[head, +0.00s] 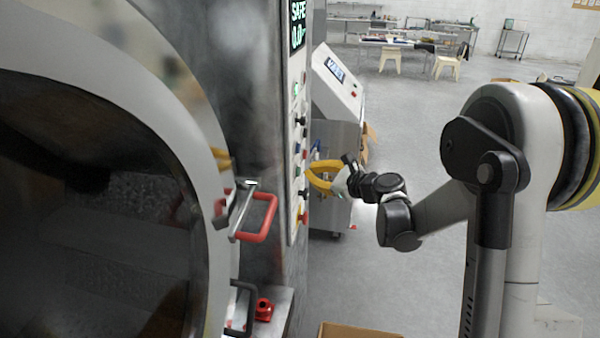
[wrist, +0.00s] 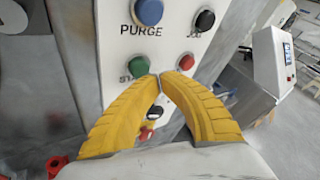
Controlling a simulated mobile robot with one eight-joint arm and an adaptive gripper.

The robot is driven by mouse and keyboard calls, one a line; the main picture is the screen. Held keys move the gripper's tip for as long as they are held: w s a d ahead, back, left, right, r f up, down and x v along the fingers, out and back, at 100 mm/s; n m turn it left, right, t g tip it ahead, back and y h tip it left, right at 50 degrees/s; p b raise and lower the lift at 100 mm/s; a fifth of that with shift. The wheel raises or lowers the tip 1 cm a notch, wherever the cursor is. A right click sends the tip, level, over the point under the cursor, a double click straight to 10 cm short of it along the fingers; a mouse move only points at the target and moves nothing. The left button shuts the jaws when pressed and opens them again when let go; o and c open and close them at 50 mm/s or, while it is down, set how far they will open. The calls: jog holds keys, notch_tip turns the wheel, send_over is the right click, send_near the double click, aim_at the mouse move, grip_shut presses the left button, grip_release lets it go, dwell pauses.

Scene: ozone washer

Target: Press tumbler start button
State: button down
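The green button (wrist: 139,66) with a label starting "ST" is on the washer's white control panel in the wrist view. The rest of its label is hidden by a finger. The panel (head: 294,60) shows edge-on in the head view. My gripper (wrist: 160,77) has yellow ribbed fingers with tips together or nearly so, and nothing shows between them. The tips appear just below and right of the green button, near a red button (wrist: 186,62). Contact cannot be told. My gripper also shows beside the panel in the head view (head: 312,176).
A blue PURGE button (wrist: 148,11) and a black knob (wrist: 205,20) sit above. Another black knob (wrist: 155,112) is below, partly behind the fingers. The round washer door (head: 165,65) and red handle (head: 262,218) are at left. A second machine (head: 337,85) stands behind; open floor lies right.

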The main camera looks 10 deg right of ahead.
jog(key=shift+w+a, duration=0.1)
jog(key=shift+a, duration=0.3)
